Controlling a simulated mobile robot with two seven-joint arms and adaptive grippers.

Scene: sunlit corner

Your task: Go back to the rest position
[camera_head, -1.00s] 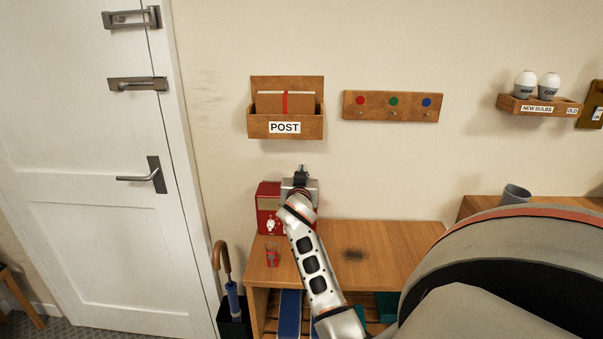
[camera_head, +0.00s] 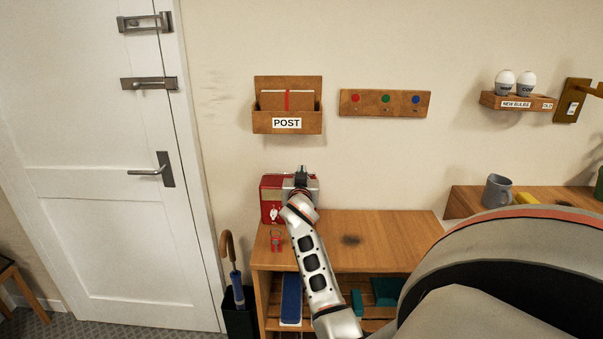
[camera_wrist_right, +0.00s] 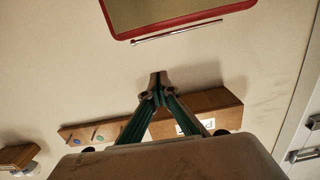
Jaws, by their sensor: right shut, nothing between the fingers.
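My right arm reaches up from the bottom middle of the head view. Its gripper (camera_head: 301,174) is in front of the red box and the wall, below the post holder. In the right wrist view the two fingers (camera_wrist_right: 158,80) meet at their tips, shut with nothing between them. My left gripper is in neither view.
A wooden bench (camera_head: 375,235) has a red box (camera_head: 270,198) and a keyring with a red tag (camera_head: 276,242) on it. Above hang a post holder (camera_head: 287,121) and a hook board (camera_head: 385,103). An umbrella (camera_head: 235,280) stands left, by the door (camera_head: 90,210). A grey mug (camera_head: 497,191) is right.

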